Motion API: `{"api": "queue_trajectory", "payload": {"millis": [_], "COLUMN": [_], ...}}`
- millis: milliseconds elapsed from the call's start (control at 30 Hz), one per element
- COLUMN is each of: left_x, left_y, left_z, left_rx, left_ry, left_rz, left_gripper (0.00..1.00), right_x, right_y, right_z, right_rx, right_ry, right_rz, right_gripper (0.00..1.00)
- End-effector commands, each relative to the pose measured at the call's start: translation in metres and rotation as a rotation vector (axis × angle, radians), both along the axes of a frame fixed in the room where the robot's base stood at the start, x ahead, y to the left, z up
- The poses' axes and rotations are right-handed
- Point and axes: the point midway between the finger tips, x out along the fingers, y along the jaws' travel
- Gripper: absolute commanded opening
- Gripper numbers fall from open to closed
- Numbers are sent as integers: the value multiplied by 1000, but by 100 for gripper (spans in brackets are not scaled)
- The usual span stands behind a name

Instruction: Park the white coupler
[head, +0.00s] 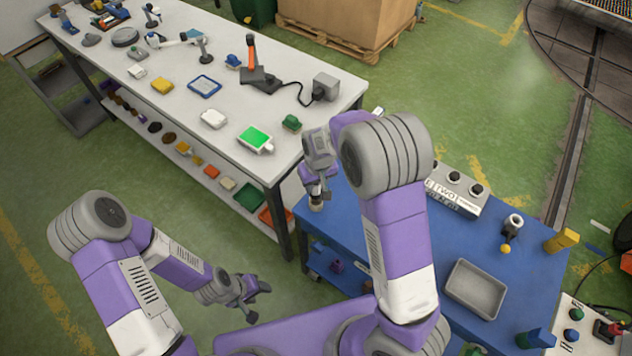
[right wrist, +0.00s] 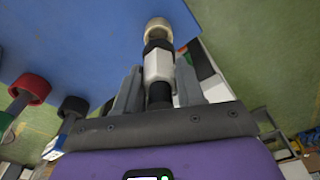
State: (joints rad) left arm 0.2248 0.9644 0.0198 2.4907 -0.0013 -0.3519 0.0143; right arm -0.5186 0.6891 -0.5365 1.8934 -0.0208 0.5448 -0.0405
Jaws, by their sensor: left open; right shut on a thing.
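The white coupler (right wrist: 157,66) is between the fingers of my right gripper (right wrist: 160,88) in the right wrist view. It has a white middle, black bands and a cream ring-shaped end pointing away from me over blue. In the head view my right gripper (head: 317,188) points down at the left corner of the blue table (head: 400,235). Only a small part of the coupler (head: 316,204) shows below it. I cannot tell if it touches the tabletop. My left gripper (head: 247,291) is open and empty, low over the floor left of the blue table.
A labelled box with black knobs (head: 455,191), a metal fitting with a yellow tip (head: 512,226), a grey tray (head: 475,289) and a yellow block (head: 562,240) stand on the blue table. A white bench (head: 180,110) with several items is at the left. Red (right wrist: 32,88) and black (right wrist: 72,106) round ends show beside my right gripper.

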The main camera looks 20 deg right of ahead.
Motion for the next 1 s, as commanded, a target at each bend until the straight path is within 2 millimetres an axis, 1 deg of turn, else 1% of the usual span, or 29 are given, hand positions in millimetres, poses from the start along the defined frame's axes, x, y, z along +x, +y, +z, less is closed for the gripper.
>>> {"api": "queue_trajectory", "payload": {"millis": [1000], "left_x": [0], "left_y": [0], "left_z": [-20], "left_rx": [0], "left_ry": [0], "left_rz": [0], "left_gripper": [51], "right_x": [0], "right_y": [0], "right_z": [-26], "right_rx": [0], "right_ry": [-1], "right_rz": [-1], "right_gripper": [2]}}
